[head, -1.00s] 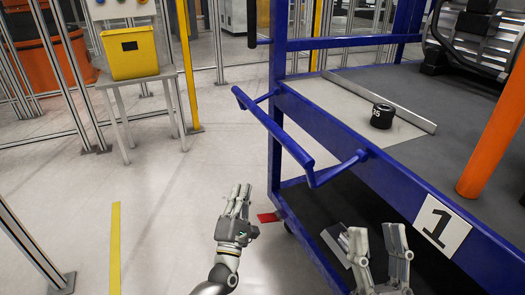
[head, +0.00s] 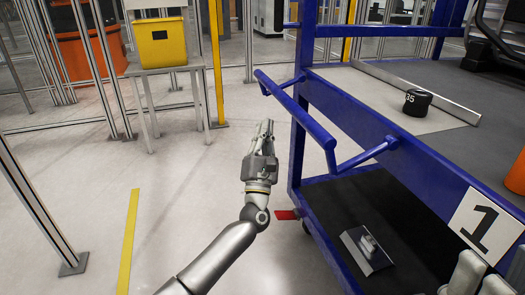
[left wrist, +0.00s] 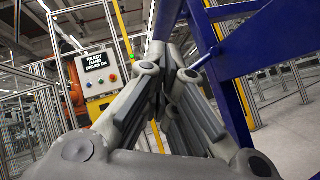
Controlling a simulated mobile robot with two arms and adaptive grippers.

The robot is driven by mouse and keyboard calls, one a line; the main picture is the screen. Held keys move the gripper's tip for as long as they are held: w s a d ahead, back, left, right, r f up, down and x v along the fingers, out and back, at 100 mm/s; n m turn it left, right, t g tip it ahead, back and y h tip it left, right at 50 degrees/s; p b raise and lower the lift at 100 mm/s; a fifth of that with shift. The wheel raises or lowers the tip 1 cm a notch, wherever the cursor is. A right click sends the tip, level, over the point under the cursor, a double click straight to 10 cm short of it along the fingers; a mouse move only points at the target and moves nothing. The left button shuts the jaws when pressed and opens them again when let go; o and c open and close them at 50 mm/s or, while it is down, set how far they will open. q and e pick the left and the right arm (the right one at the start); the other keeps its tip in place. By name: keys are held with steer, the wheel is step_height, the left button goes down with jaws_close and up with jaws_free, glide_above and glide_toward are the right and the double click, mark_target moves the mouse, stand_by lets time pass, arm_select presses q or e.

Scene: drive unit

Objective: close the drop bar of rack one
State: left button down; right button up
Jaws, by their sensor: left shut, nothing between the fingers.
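The blue drop bar (head: 300,110) juts out from the left side of rack one (head: 440,160) on two short arms, level and clear of the rack's edge. Rack one is a blue frame with a white "1" label (head: 482,226). My left gripper (head: 266,126) is shut and empty, pointing up, just left of the bar and apparently lower; contact is not visible. In the left wrist view its fingers (left wrist: 168,62) meet near the blue rack frame (left wrist: 228,80). My right gripper (head: 492,272) shows partly at the lower right corner, its fingers apart.
A black "35" weight (head: 417,102) and a metal strip stand on the rack's top deck. A grey block (head: 366,249) lies on the lower shelf.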

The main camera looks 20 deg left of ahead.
arm_select(q)
steer(key=shift+w+d+r, duration=0.25)
steer(key=shift+w+r, duration=0.05)
steer(key=shift+r, duration=0.4)
steer(key=shift+w+d+r, duration=0.2)
steer(key=shift+w+r, duration=0.05)
steer(key=shift+r, duration=0.4)
steer(key=shift+w+d+r, duration=0.25)
steer(key=shift+w+r, duration=0.05)
steer(key=shift+r, duration=0.4)
